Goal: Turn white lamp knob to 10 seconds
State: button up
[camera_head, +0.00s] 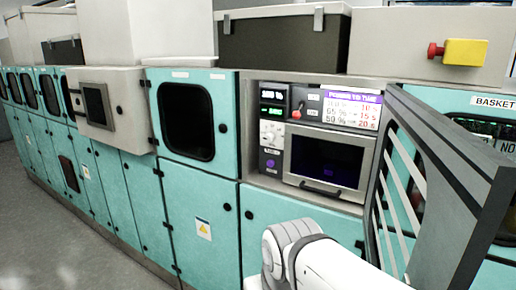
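A lamp unit is set into the teal cabinet row at right of centre. On its left side is a pale control panel (272,134) with what looks like a white knob, too small to read its setting. Above it are small displays (272,96) with lit digits that are hard to read. A chart (350,108) headed as power against time lists rows of about 10, 15 and 20 seconds. My white arm shows at the bottom centre, in front of and below the unit. My gripper is not visible.
An open slatted door (433,185) stands just right of the unit. A dark-windowed chamber (327,158) with a handle lies right of the panel. A red button on a yellow box (458,52) is at the upper right. Open floor (50,240) lies at left.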

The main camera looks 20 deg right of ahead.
aim_at(269, 138)
jog(key=z, duration=0.15)
jog(key=k, duration=0.5)
jog(key=u, duration=2.15)
jog(key=i, duration=0.95)
jog(key=z, duration=3.5)
jog(key=i, duration=0.95)
jog(key=u, duration=0.05)
